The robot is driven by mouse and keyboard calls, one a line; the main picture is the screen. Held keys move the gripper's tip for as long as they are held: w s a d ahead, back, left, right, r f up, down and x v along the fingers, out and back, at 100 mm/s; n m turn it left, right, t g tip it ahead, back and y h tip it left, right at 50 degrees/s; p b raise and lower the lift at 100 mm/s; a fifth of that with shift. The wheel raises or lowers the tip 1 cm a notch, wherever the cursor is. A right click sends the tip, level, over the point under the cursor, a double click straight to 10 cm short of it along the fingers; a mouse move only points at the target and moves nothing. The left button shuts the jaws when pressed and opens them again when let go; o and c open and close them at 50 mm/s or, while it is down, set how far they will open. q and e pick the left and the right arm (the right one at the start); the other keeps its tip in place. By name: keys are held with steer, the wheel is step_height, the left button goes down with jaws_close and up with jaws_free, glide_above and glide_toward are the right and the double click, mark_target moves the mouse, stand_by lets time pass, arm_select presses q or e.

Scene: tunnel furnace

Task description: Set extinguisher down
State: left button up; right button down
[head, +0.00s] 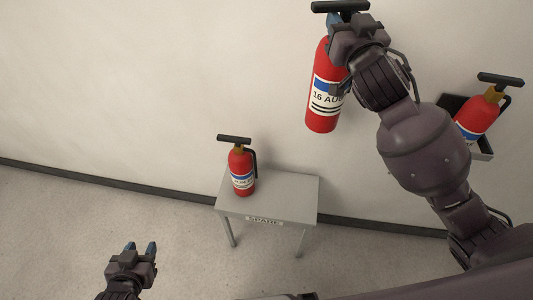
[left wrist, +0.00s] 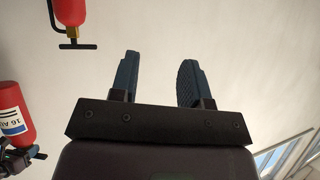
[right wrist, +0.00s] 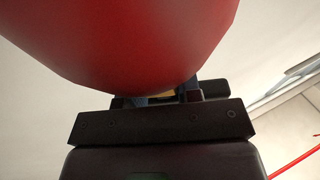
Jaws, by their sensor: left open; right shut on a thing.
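My right gripper (head: 345,22) is shut on a red extinguisher (head: 322,110) at its top, and holds it upright in the air near the wall, above and to the right of the table. Its label reads "16 AU" with the rest hidden by my gripper. In the right wrist view the red body (right wrist: 130,40) fills the upper part and hides most of the fingers. A second extinguisher (head: 242,175) stands on the left part of the grey table (head: 290,195) marked "SPARE". My left gripper (head: 140,248) is open and empty, low at the left.
A third extinguisher (head: 475,118) sits in a dark wall bracket (head: 483,152) at the right, partly behind my right arm. The right part of the table top is bare. The wall stands behind the table, with open floor (head: 60,230) at the left.

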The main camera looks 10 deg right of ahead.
mark_target(307, 121)
steer(key=a+f+n+g+y+b, duration=0.1)
steer(key=f+n+g+y+b, duration=0.1)
steer(key=f, duration=0.5)
steer(key=a+f+n+g+y+b, duration=0.1)
steer(key=f+n+g+y+b, duration=0.2)
steer(key=f+y+b, duration=0.4)
steer(key=w+a+f+n+g+y+b, duration=0.1)
steer(key=f+n+g+y+b, duration=0.1)
steer(key=f+n+y+b, duration=0.2)
steer(key=shift+a+f+y+b, duration=0.15)
steer(key=shift+a+f+b, duration=0.05)
steer(key=shift+f+b, duration=0.75)
steer(key=shift+a+f+y+b, duration=0.15)
steer(key=shift+f+b, duration=0.5)
steer(key=shift+b, duration=0.5)
steer(key=shift+s+f, duration=0.1)
steer(key=shift+g, duration=0.3)
step_height(307, 121, down, 6)
steer(key=shift+r+b, duration=0.1)
steer(key=shift+b, duration=1)
arm_select(q)
step_height(307, 121, down, 19)
steer(key=d+m+g+h+b, duration=0.1)
steer(key=m+b, duration=0.1)
steer(key=b, duration=0.3)
steer(key=shift+w+d+f+m, duration=0.2)
steer(key=shift+w+d+m, duration=0.1)
steer(key=shift+w+d, duration=0.1)
arm_select(e)
step_height(307, 121, down, 14)
